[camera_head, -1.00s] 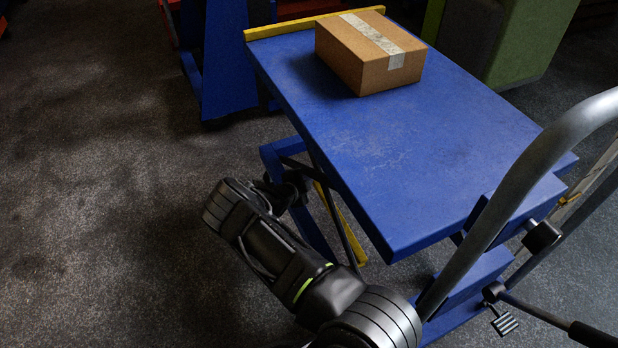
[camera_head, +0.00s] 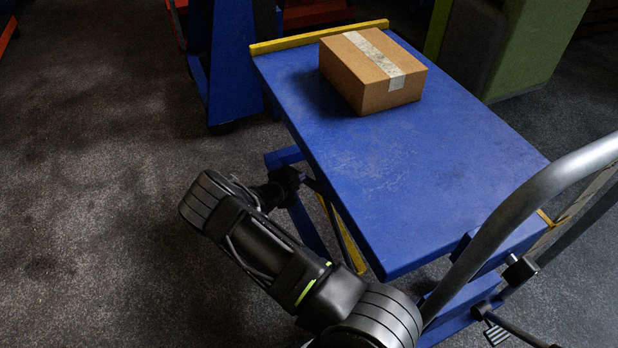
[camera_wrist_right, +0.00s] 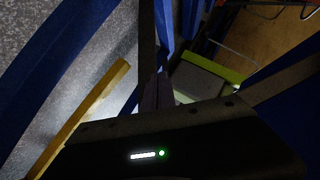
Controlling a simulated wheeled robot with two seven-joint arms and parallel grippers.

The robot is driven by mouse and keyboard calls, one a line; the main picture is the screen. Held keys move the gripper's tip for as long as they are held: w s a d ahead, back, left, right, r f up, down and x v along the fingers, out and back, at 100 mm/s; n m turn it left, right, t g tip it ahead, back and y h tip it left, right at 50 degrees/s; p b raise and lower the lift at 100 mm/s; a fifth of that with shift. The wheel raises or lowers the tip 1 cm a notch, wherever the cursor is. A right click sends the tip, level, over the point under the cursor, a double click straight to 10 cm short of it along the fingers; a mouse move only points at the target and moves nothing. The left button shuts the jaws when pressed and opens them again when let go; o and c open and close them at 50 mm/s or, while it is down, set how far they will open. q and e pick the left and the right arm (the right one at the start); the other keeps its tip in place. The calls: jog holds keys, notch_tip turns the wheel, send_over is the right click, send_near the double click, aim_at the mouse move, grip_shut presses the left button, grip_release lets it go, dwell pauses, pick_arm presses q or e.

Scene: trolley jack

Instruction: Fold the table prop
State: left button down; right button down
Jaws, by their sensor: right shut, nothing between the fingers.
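The blue lift table (camera_head: 420,170) stands with its top raised on its legs. A yellow bar under the tabletop, which looks like the table prop (camera_head: 346,240), slants between the legs. In the right wrist view a yellow bar (camera_wrist_right: 85,115) slants at the left, apart from the fingers. My right gripper (camera_head: 288,183) is at the left side of the table, beside the blue legs and partly hidden by the tabletop edge. Its dark fingers (camera_wrist_right: 158,90) are shut and empty. My left gripper is not in view.
A cardboard box (camera_head: 373,75) sits at the far end of the tabletop. A grey push handle (camera_head: 520,205) rises at the near right, with a pedal (camera_head: 496,335) below. Blue equipment (camera_head: 232,70) stands behind, and a green block (camera_head: 540,40) behind right. Floor at the left is clear.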

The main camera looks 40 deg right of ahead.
jog(key=shift+w+a+r, duration=0.2)
jog(key=shift+a+r, duration=0.8)
